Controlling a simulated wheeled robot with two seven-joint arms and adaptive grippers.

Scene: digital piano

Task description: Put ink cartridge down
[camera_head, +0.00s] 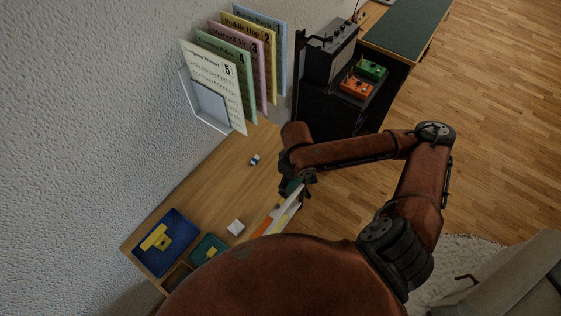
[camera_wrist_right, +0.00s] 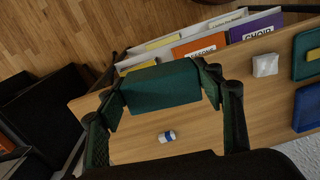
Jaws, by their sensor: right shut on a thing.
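The ink cartridge looks to be the teal block (camera_wrist_right: 160,88) between my fingertips in the right wrist view. My right gripper (camera_wrist_right: 161,95) is shut on it. The block appears held above the wooden desk (camera_wrist_right: 135,145), near its folder holder. In the head view, my right gripper (camera_head: 293,186) is over the desk's right edge, with a bit of teal showing; most of the block is hidden there. My left gripper is not in view.
A folder holder (camera_head: 284,216) stands along the desk edge. A small white-and-blue cylinder (camera_head: 254,160), a white block (camera_head: 236,228), a teal tray (camera_head: 196,257) and a blue tray (camera_head: 183,257) are on the desk. A sheet-music rack (camera_head: 198,114) hangs on the wall. Bare desk surrounds the cylinder.

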